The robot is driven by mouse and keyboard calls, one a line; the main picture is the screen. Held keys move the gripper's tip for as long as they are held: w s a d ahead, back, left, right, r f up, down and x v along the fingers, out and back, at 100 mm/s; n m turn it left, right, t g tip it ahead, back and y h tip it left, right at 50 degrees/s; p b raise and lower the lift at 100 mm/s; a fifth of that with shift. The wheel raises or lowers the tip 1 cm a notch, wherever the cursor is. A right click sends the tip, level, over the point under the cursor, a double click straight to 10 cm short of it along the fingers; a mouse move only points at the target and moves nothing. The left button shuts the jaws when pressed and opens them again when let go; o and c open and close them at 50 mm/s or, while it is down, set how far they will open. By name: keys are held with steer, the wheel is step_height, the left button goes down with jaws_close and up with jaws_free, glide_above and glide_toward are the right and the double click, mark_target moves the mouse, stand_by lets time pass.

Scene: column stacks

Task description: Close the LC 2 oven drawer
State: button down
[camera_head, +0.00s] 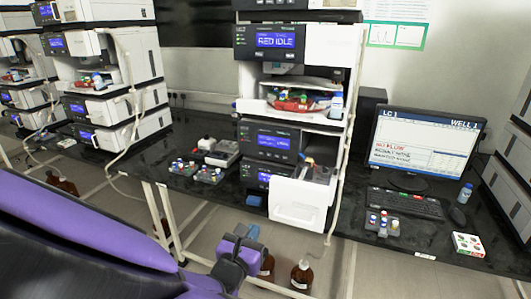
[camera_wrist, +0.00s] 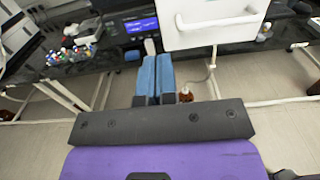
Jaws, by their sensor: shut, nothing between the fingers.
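A white drawer (camera_head: 298,204) stands pulled out from the lower part of the middle instrument stack, and its front overhangs the bench edge. The top of the drawer is open, with fittings inside. In the wrist view its white front (camera_wrist: 218,28) with a handle fills the top right. My gripper (camera_head: 252,233) is below and left of the drawer in the head view, apart from it. In the wrist view the blue fingers of my gripper (camera_wrist: 156,62) are together and empty, left of and below the drawer front.
A monitor (camera_head: 415,145) and keyboard (camera_head: 405,203) stand right of the stack. Vial racks (camera_head: 197,172) sit on the black bench (camera_head: 160,182) to the left. Brown bottles (camera_head: 302,274) stand on the floor below. A pale tube hangs right of the drawer.

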mark_target(270, 204)
steer(key=x, duration=0.9)
steer(key=shift+w, duration=0.1)
steer(key=x, duration=2.8)
steer(key=shift+w+d+f, duration=0.1)
steer(key=shift+w+f, duration=0.05)
steer(key=shift+w, duration=0.05)
